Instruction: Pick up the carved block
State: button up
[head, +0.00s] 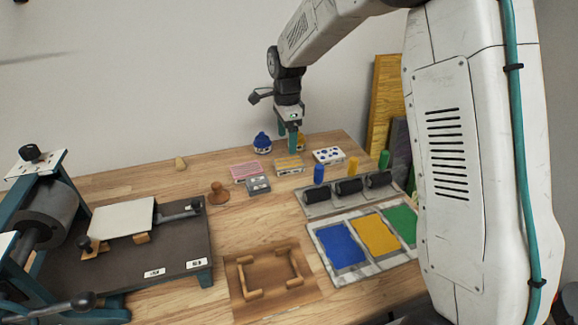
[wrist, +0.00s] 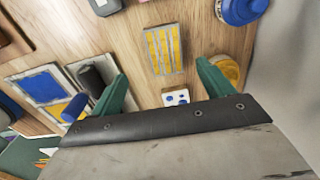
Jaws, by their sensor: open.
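Several carved blocks lie on the wooden table; I cannot tell which one the task means. In the head view they are a pink-striped block (head: 250,173), a yellow-striped block (head: 290,165) and a white block with blue dots (head: 328,155). My gripper (head: 287,143) is open and empty, pointing down above the table near the yellow-striped block. In the wrist view my gripper (wrist: 162,71) has its fingers spread, with the yellow-striped block (wrist: 163,50) ahead between their lines, apart from them. The blue-dotted block (wrist: 176,97) is partly hidden by the gripper body.
A blue-topped jar (head: 262,143) and a yellow jar (wrist: 225,70) stand near my gripper. A grey block (head: 258,186) lies by the pink one. Rollers (head: 348,186), an ink tray (head: 318,250), a wooden frame (head: 240,297) and a press (head: 60,250) occupy the table.

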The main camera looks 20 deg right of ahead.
aim_at(289, 162)
jog(key=f, duration=0.3)
jog(key=shift+w, duration=0.4)
jog(key=f, duration=0.5)
jog(key=shift+d+f, duration=0.35)
jog(key=shift+d, duration=0.05)
jog(key=c, duration=1.1)
